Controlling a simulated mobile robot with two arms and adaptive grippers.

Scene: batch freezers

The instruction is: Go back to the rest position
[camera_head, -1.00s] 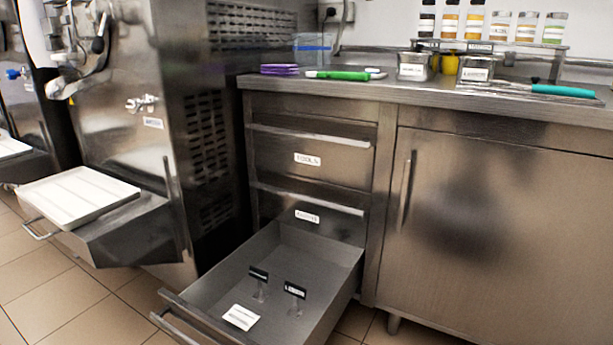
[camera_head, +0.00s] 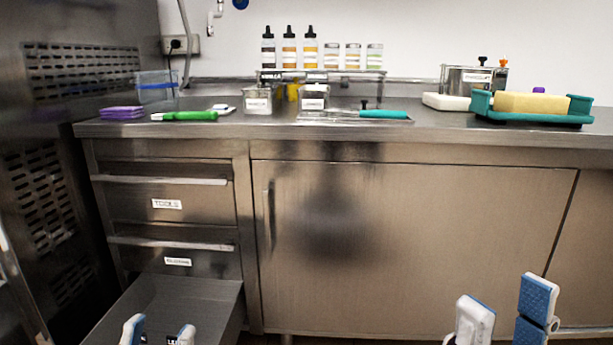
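My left gripper (camera_head: 158,334) shows at the bottom left, in front of the open bottom drawer (camera_head: 190,296). Its two white and blue fingertips stand apart with nothing seen between them. My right gripper (camera_head: 506,318) is at the bottom right, in front of the cabinet door (camera_head: 400,240). Its fingers are apart and hold nothing that I can see. The lower parts of both grippers are cut off by the picture's edge.
The steel counter (camera_head: 420,136) carries bottles (camera_head: 289,55), steel containers (camera_head: 257,101), a green-handled tool (camera_head: 190,116), purple items (camera_head: 121,113) and a teal tray (camera_head: 540,118) with a yellow block (camera_head: 532,103). The open drawer juts out at lower left.

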